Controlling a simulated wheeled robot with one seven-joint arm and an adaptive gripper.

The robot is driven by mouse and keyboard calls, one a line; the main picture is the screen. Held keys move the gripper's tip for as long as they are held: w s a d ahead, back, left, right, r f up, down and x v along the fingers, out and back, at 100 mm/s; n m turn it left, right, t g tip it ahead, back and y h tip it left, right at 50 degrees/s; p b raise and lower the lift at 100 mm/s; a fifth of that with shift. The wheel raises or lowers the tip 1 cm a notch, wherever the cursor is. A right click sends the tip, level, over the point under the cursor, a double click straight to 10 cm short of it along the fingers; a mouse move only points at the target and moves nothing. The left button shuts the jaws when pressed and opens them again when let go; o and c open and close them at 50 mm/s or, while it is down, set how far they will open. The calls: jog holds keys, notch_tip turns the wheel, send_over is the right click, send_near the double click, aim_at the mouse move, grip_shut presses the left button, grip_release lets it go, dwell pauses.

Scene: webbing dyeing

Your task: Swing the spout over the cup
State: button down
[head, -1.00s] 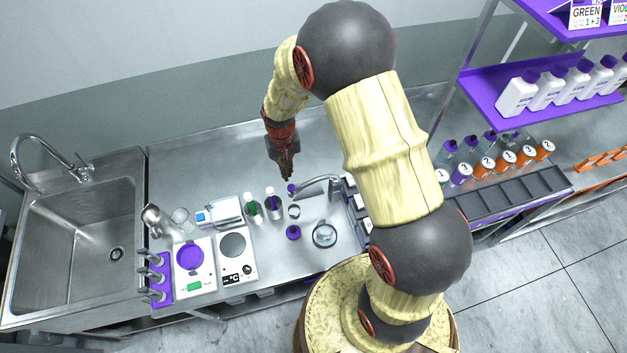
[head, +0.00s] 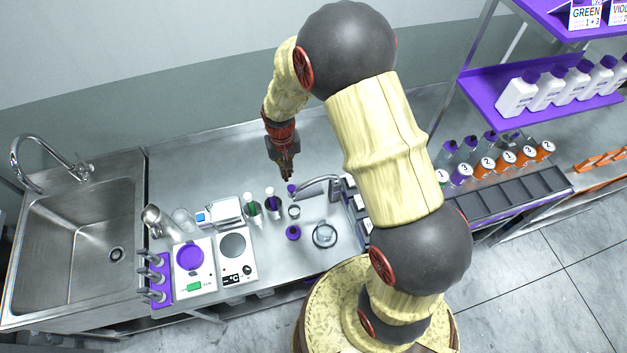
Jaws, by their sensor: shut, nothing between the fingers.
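The spout (head: 318,183) is a thin curved metal pipe on the counter, rising at the right and reaching left to a purple end piece. My gripper (head: 287,178) is shut and empty, pointing down, right behind the purple end in the picture; I cannot tell whether it touches it. A small ring-shaped vessel (head: 294,211) stands just in front of the spout's end. A wider clear round vessel (head: 324,235) stands further front and right. I cannot tell for certain which of them is the cup. The spout's end does not appear over the wider vessel.
A small purple round item (head: 293,232) lies left of the wide vessel. The counter behind the beakers is clear.

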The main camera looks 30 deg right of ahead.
aim_at(291, 190)
jog(key=shift+f, duration=0.1)
jog(key=shift+f+b, duration=1.25)
jog(key=shift+f, duration=0.5)
jog(key=shift+s, duration=0.1)
jog(key=shift+s+a, duration=0.15)
jog(key=shift+s, duration=0.4)
jog(key=shift+s+a, duration=0.15)
jog(key=shift+s, duration=0.35)
jog(key=shift+s, duration=0.55)
jog(key=shift+s+a, duration=0.1)
jog(key=shift+s, duration=0.6)
